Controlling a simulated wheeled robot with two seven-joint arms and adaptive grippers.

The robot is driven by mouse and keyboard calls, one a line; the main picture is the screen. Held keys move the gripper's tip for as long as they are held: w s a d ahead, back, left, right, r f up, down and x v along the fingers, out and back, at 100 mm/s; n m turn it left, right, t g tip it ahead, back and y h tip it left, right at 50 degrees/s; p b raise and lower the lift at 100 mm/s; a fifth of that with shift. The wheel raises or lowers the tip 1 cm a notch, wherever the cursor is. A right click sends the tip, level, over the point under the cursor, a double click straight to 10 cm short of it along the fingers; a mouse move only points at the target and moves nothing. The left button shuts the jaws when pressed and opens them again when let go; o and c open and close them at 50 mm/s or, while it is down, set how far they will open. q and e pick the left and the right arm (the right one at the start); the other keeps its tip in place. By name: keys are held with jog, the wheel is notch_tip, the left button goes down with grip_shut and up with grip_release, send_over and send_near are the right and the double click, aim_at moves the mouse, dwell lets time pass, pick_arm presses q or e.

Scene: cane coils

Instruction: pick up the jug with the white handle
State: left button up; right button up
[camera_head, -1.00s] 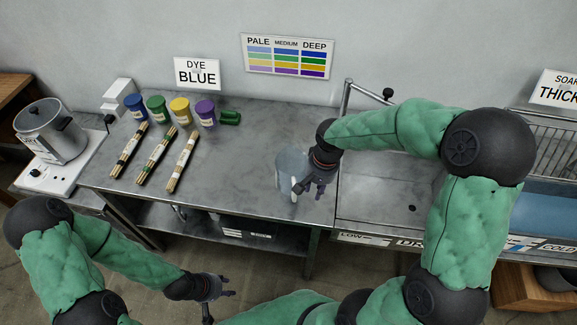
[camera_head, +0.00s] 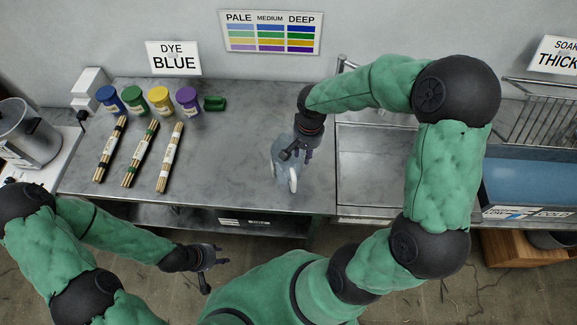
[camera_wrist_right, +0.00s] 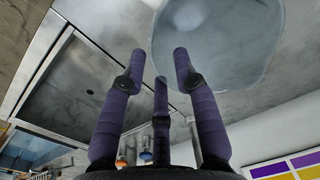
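The jug (camera_head: 282,173) is clear and bluish, upright on the grey metal table near its front right. Its white handle (camera_head: 293,181) faces the front. My right gripper (camera_head: 295,152) is over the jug's back right side in the head view and hides part of it. In the right wrist view, the fingers of my right gripper (camera_wrist_right: 160,58) are spread with nothing between them, and the jug (camera_wrist_right: 222,38) fills the top beyond the tips. Contact with the jug cannot be told. My left gripper (camera_head: 208,268) is open and empty, in front of the table.
Several dye pots (camera_head: 160,99) and a green object (camera_head: 214,103) stand at the back of the table. Bundles of canes (camera_head: 140,154) lie left of the jug. A sink (camera_head: 375,165) adjoins on the right, with a blue basin (camera_head: 530,182) beyond.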

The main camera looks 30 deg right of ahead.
notch_tip(320, 180, down, 5)
jog(key=shift+a+r+b, duration=0.1)
jog(key=shift+b, duration=0.25)
jog(key=shift+c, duration=0.3)
